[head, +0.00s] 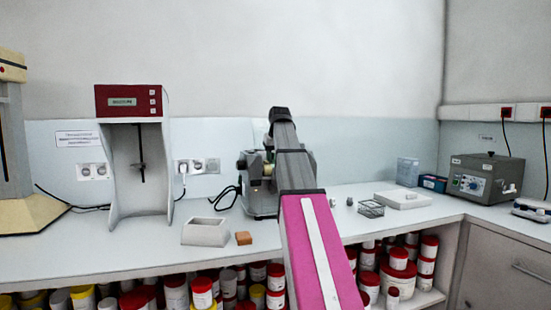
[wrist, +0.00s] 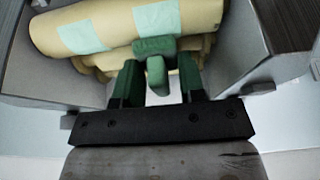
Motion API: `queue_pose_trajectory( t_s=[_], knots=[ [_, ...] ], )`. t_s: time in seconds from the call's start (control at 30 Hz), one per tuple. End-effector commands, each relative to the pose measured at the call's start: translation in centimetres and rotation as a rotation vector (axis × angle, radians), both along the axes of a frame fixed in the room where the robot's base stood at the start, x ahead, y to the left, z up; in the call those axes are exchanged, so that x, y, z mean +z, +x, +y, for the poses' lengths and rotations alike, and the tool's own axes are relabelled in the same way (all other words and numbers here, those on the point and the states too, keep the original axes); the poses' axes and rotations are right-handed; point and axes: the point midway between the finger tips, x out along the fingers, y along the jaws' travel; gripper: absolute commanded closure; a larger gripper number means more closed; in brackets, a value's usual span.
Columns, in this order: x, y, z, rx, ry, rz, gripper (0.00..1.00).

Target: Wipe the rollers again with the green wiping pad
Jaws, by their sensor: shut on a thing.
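The rollers (wrist: 120,25) are cream-coloured cylinders inside the grey mill in the wrist view. Two pale green patches (wrist: 85,36) show on the front roller's surface. The green wiping pad (wrist: 154,46) is at the rollers, its face toward them; it looks to be against or very close to them, and contact cannot be told for certain. My gripper (wrist: 158,76) is shut on the pad's handle, with dark green fingers on either side. In the head view the mill (head: 258,199) stands on the bench, largely covered by my arm, which hides my gripper and the pad.
Grey mill side walls (wrist: 245,60) flank my gripper closely. On the bench are a grey open box (head: 205,232), an orange-brown block (head: 243,238), a wire basket (head: 371,208) and a white flat device (head: 403,199). A red-topped stand (head: 128,101) is at left.

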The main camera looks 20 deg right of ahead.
Motion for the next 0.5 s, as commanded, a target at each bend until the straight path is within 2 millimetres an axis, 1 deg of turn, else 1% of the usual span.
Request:
queue_pose_trajectory(
  t_s=[0.07, 0.17, 0.4, 0.5],
  knots=[
    [0.0, 0.2, 0.0, 0.000, 0.000, 0.000, 0.89],
    [-0.1, -0.2, 0.0, 0.000, 0.000, 0.000, 0.89],
    [-0.3, -2.0, 0.1, 0.000, 0.000, -0.002, 0.89],
    [-0.3, -2.5, 0.0, 0.000, 0.000, -0.001, 0.89]
  ],
)
